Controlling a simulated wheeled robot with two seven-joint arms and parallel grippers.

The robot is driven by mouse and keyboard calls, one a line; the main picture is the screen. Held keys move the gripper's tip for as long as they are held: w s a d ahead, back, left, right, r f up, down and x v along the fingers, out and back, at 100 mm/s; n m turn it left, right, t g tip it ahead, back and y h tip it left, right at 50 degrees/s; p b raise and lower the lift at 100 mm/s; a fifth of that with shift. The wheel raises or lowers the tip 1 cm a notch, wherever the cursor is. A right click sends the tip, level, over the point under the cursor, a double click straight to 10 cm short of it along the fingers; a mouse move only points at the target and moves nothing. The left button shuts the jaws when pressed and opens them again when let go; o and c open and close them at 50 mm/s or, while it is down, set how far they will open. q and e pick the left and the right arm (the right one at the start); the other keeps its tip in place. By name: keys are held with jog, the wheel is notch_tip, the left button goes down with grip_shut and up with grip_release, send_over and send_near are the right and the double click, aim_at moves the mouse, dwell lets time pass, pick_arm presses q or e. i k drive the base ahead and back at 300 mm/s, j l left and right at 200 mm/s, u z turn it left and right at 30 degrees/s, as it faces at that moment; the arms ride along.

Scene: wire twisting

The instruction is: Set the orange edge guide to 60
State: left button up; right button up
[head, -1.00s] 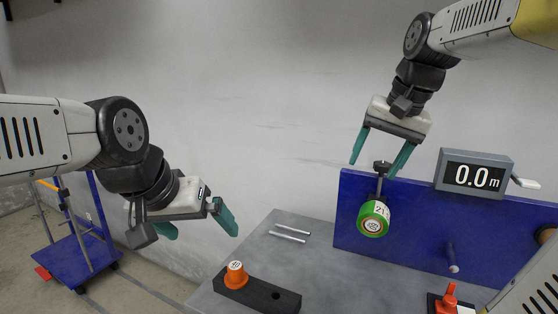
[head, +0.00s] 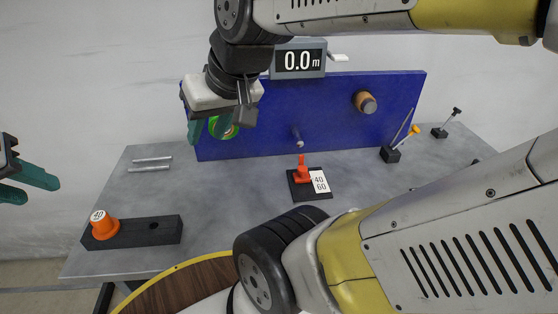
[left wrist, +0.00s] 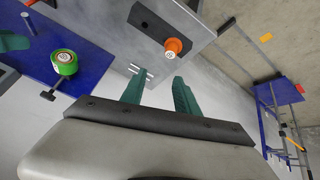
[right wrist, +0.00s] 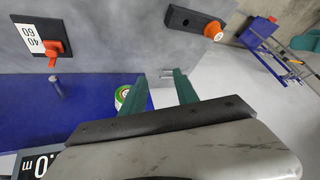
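A red-orange lever (head: 302,172) stands on a black base (head: 300,192) in the middle of the table, beside a white card (head: 320,182) reading 40 and 60. It also shows at upper left in the right wrist view (right wrist: 54,47). An orange cone (head: 104,225) marked 40 sits at the left end of a black block (head: 160,230) with an empty hole. My right gripper (head: 207,130) is open and empty, in front of a green roll (head: 228,128) that it partly hides. My left gripper (left wrist: 160,92) is open and empty, off the table's left side.
A blue panel (head: 330,112) with a brown roll (head: 365,101) and a 0.0 m display (head: 298,59) stands at the back. Two metal rods (head: 150,163) lie at left. Small stands (head: 390,154) are at right. My right arm covers the lower right of the head view.

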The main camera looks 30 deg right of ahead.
aim_at(302, 176)
jog(key=z, duration=1.65)
